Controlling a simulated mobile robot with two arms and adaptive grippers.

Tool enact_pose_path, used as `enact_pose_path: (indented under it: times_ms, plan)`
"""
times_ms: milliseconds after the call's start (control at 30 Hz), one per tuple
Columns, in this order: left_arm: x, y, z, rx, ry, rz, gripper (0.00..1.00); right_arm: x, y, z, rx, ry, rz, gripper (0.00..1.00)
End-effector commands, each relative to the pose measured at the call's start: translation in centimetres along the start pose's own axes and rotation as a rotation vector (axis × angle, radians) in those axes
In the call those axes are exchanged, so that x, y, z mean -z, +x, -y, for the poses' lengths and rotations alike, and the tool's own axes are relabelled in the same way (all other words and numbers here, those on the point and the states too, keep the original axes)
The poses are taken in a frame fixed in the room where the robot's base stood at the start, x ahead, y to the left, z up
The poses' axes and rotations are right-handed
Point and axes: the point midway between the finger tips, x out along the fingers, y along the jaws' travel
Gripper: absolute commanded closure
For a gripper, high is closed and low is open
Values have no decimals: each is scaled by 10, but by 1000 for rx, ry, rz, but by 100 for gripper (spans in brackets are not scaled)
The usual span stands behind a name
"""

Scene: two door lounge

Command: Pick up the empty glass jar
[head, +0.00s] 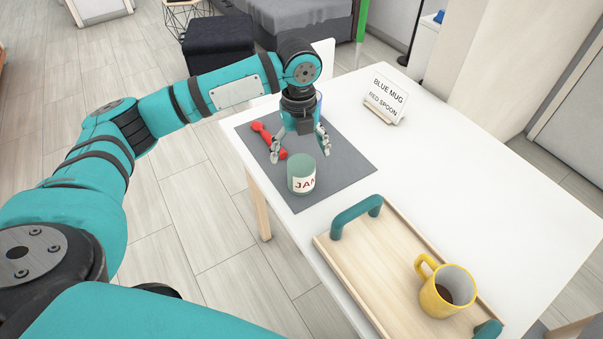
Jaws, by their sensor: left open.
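The glass jar (301,184) stands upright on the grey mat near its front edge. It has a greenish upper part and a white label with red letters, partly turned away, that seem to read JAM. I cannot tell from here whether it is empty. My left gripper (299,150) points down just behind and above the jar, its two fingers spread apart with nothing held between them. Whether a finger touches the jar is unclear. My right gripper is out of view.
A red spoon (264,137) lies left of the gripper on the grey mat (345,165). A wooden tray (375,265) with teal handles holds a yellow mug (446,292). A sign (385,97) reads BLUE MUG, RED SPOON. The white table (480,180) is clear at right.

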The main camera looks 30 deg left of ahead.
Motion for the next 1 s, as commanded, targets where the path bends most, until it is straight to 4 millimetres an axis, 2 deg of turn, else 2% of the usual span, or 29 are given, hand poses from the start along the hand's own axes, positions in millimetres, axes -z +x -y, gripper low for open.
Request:
enact_pose_path:
  times_ms: [33, 133, 367, 700, 1000]
  plan:
    - [0, 11, 0, -2, -1, -2, 9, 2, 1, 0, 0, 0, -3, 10]
    - [0, 28, 0, -2, -2, -1, 9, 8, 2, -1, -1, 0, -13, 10]
    - [0, 44, 0, 0, -1, -1, 9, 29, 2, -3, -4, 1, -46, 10]
    - [-1, 89, 3, 0, -1, -1, 9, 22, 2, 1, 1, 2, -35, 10]
    - [-1, 94, 3, 1, -1, 1, 9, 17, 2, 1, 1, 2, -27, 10]
